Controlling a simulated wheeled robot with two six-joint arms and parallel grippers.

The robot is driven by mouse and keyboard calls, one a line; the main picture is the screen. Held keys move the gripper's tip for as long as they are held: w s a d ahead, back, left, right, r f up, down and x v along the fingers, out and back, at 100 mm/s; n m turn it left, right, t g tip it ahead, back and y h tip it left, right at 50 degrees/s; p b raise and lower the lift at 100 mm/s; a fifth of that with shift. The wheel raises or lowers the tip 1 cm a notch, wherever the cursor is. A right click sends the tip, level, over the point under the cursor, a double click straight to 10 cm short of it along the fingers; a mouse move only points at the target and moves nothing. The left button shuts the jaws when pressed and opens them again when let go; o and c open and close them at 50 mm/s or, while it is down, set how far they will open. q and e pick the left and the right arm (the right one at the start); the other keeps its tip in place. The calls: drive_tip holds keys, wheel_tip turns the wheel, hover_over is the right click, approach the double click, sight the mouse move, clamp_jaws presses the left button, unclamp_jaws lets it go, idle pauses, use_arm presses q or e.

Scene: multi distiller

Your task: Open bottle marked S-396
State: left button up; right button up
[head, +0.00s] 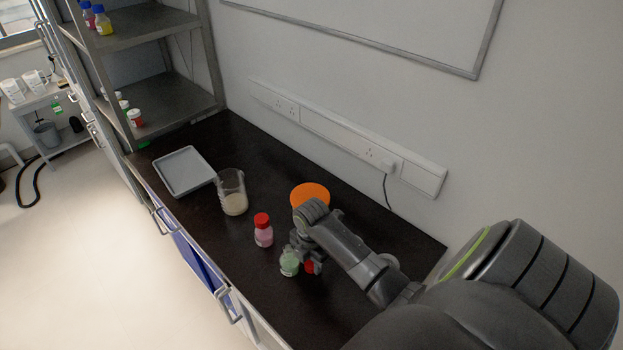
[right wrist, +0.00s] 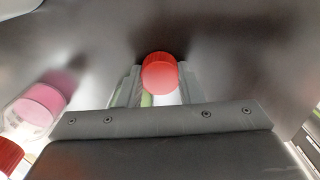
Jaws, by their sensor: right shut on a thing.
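A small bottle with pale green contents (head: 289,264) is at my right gripper (head: 304,256), low over the black bench. Its label cannot be read. A red cap (head: 311,267) shows just right of the green body, and the bottle looks tipped over. In the right wrist view the red cap (right wrist: 160,73) sticks out between the fingers, with green and white behind it. My right gripper is shut on the bottle; the fingers hide where cap and neck meet. A pink bottle with a red cap (head: 263,234) stands upright to the left. My left gripper is not in view.
A beaker with pale contents (head: 234,201) and a grey tray (head: 184,171) are farther left on the bench. An orange disc (head: 310,193) lies behind my right gripper. Shelves (head: 165,101) hold several bottles. The bench right of the gripper is partly under my arm.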

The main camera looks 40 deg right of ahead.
sight(311, 263)
drive_tip(key=shift+f, duration=0.15)
drive_tip(key=o, duration=1.1)
drive_tip(key=shift+c, duration=0.2)
wheel_tip(311, 263, up, 9)
drive_tip(key=shift+w+f+b, duration=0.1)
drive_tip(key=shift+b, duration=0.7)
wheel_tip(311, 263, up, 4)
drive_tip(key=shift+f+p, duration=0.2)
drive_tip(key=shift+p, duration=1.05)
